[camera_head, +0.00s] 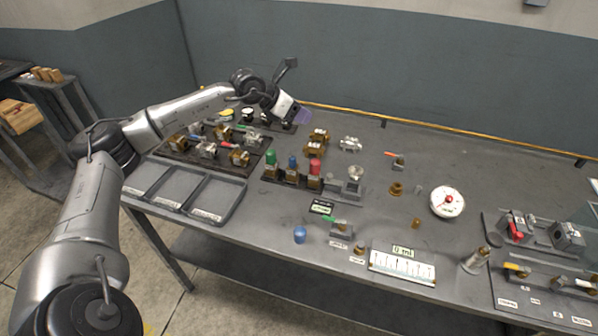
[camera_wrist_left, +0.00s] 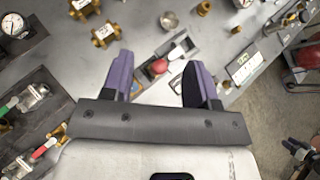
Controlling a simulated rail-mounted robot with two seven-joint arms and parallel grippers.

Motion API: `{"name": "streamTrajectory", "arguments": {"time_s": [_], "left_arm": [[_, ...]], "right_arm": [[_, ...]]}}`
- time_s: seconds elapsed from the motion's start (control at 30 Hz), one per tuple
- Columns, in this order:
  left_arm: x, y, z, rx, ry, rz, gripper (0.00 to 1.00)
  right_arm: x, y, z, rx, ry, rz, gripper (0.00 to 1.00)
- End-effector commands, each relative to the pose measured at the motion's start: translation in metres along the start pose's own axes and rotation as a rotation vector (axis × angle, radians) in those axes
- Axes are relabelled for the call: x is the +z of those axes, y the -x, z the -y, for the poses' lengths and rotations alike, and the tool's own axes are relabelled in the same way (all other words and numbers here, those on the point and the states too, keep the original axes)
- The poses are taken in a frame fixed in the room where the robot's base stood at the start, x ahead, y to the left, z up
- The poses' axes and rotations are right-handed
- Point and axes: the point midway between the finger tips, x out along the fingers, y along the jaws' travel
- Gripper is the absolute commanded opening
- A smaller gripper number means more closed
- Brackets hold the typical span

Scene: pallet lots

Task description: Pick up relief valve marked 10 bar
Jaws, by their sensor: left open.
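Capped valves stand in a row in a dark rack (camera_head: 265,181): one with a green cap (camera_head: 271,157), one with a blue cap (camera_head: 292,162) and one with a red cap (camera_head: 315,167). No 10 bar marking is legible, so I cannot tell which is the named relief valve. My left gripper (camera_head: 303,114) is raised above the far side of the table, open and empty. In the left wrist view its purple fingers (camera_wrist_left: 158,80) are apart, and a red cap (camera_wrist_left: 158,67) shows between them, farther away. Much of the rack is hidden there. My right gripper is not in view.
Brass fittings (camera_head: 318,135) stand behind the rack. Empty grey trays (camera_head: 220,196) lie left, with a board of valves (camera_head: 180,154) behind them. Free surface shows at back right.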

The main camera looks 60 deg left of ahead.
Motion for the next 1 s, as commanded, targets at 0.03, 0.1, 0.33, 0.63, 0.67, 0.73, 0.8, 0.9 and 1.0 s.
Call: {"name": "streamTrajectory", "arguments": {"time_s": [0.03,0.1,0.33,0.63,0.67,0.73,0.8,0.9,1.0], "left_arm": [[-0.014,0.001,-0.005,0.023,-0.020,-0.090,0.54],[-0.033,0.004,-0.009,0.049,-0.043,-0.206,0.54],[-0.070,0.017,-0.013,0.072,-0.058,-0.450,0.54],[-0.095,-0.006,-0.015,0.066,-0.056,-0.514,0.54],[-0.098,-0.011,-0.016,0.066,-0.056,-0.514,0.54],[-0.103,-0.022,-0.017,0.066,-0.055,-0.513,0.54],[-0.108,-0.031,-0.018,0.066,-0.056,-0.512,0.54],[-0.114,-0.042,-0.019,0.067,-0.056,-0.511,0.54],[-0.118,-0.050,-0.020,0.068,-0.058,-0.511,0.54]], "right_arm": [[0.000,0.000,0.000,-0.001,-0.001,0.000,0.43],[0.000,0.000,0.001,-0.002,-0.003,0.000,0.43],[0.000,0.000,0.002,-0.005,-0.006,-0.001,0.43],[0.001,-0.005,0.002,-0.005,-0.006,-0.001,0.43],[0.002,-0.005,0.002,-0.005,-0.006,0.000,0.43],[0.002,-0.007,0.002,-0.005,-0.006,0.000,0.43],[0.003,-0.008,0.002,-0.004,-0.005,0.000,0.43],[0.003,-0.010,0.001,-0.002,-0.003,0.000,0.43],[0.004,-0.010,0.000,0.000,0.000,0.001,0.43]]}}
